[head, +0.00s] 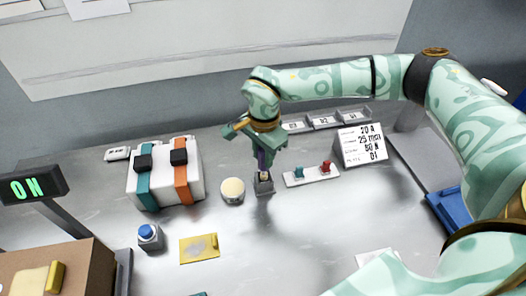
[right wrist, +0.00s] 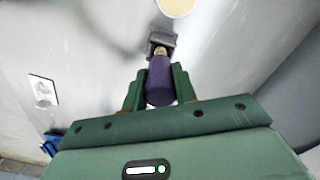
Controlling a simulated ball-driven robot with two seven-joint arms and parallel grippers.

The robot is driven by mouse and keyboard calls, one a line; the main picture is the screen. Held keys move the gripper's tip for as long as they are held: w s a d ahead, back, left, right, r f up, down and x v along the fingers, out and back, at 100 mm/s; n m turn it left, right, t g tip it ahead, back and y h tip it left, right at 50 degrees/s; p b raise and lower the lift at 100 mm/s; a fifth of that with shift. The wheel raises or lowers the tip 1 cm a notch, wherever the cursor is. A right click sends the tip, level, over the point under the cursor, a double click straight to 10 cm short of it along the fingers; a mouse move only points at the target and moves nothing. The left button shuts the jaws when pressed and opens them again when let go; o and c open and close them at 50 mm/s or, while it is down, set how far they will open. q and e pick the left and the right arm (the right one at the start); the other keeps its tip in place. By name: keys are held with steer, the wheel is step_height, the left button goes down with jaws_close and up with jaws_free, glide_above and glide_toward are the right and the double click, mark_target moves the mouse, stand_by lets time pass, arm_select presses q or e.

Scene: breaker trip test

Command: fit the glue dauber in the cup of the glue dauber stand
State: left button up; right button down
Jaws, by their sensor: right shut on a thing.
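The glue dauber, with a purple handle (head: 264,160), is upright between the fingers of my right gripper (head: 265,147), which is shut on it. In the right wrist view the purple handle (right wrist: 160,82) sits between both green fingers, with a brownish lower end beyond it. The small dark grey glue dauber stand (head: 264,184) is directly under the dauber on the bench. It also shows in the right wrist view (right wrist: 162,39), at the dauber's far end. The dauber's lower end meets or overlaps the cup; I cannot tell how deep it sits. My left gripper is not in view.
A round cream-topped pot (head: 232,189) stands close left of the stand. A strip with teal and red switches (head: 312,176) is close right. A white block with teal and orange straps (head: 165,172), a blue button (head: 149,234) and a yellow card (head: 199,248) lie further left. The front middle is clear.

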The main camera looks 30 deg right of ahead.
mark_target(263, 163)
steer(key=shift+f+b, duration=0.6)
steer(key=shift+f, duration=1.2)
steer(key=c, duration=1)
jaws_free()
steer(key=shift+c, duration=0.2)
step_height(263, 163, up, 16)
steer(key=p, duration=0.3)
steer(key=shift+d, duration=0.15)
steer(key=shift+r, duration=0.1)
